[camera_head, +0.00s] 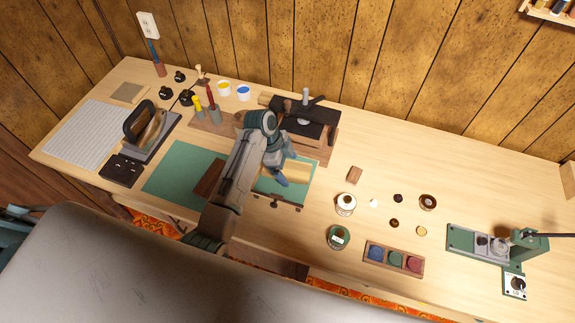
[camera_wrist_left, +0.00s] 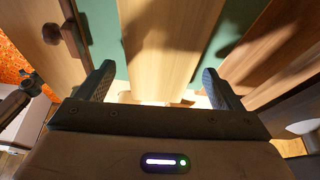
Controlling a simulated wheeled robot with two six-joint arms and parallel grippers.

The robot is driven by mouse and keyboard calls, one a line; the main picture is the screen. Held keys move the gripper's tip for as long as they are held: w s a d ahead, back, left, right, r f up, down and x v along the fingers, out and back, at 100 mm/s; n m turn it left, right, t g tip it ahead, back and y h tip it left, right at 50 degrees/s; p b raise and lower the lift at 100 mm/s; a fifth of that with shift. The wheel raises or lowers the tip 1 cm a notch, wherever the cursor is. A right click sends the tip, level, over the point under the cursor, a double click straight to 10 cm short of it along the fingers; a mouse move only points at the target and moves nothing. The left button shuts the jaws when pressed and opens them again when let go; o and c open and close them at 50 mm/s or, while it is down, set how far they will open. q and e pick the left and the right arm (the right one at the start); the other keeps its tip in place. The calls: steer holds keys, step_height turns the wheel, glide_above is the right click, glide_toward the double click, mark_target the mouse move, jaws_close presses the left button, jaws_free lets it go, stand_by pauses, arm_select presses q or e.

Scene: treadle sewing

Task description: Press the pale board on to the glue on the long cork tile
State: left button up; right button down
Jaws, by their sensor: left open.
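A long pale wooden board (camera_wrist_left: 165,40) lies between the fingers of my left gripper (camera_wrist_left: 157,86) in the left wrist view, with gaps on both sides. The arm hides part of the mat and the board. I cannot make out the long cork tile or any glue. My right gripper is not in view.
A dark machine on a wooden base (camera_head: 299,122) stands just behind the gripper. A brown block (camera_head: 209,178) lies on the mat left of the arm. Jars and a spool tray (camera_head: 393,258) stand to the right.

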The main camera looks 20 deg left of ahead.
arm_select(q)
steer(key=b+v, duration=0.3)
steer(key=v, duration=0.8)
steer(key=s+f+n, duration=0.1)
steer(key=s, duration=0.1)
steer(key=s+a+f+n+y, duration=0.1)
steer(key=s+f, duration=0.1)
steer(key=s, duration=0.1)
steer(key=s+f+n, duration=0.2)
steer(key=shift+s+a+f+t, duration=0.2)
steer(key=shift+t, duration=0.2)
steer(key=s+a+r+n+t+y, duration=0.1)
steer(key=s+a+n+y, duration=0.15)
steer(key=s+n, duration=0.6)
steer(key=s+a+n+t+y, duration=0.1)
steer(key=s+a+n+y, duration=0.2)
steer(key=s, duration=1.1)
step_height(320, 180, down, 30)
steer(key=a+n+b, duration=0.1)
steer(key=a+b, duration=0.1)
steer(key=s+f+g+b, duration=0.1)
steer(key=s+f, duration=0.8)
steer(key=f, duration=0.3)
steer(key=s+a+f+g+h+b, duration=0.1)
steer(key=s+f+b, duration=0.1)
steer(key=s+f, duration=0.7)
step_height(320, 180, down, 3)
steer(key=shift+s+a+r, duration=0.1)
steer(key=shift+s+a, duration=0.2)
steer(key=shift+s, duration=0.1)
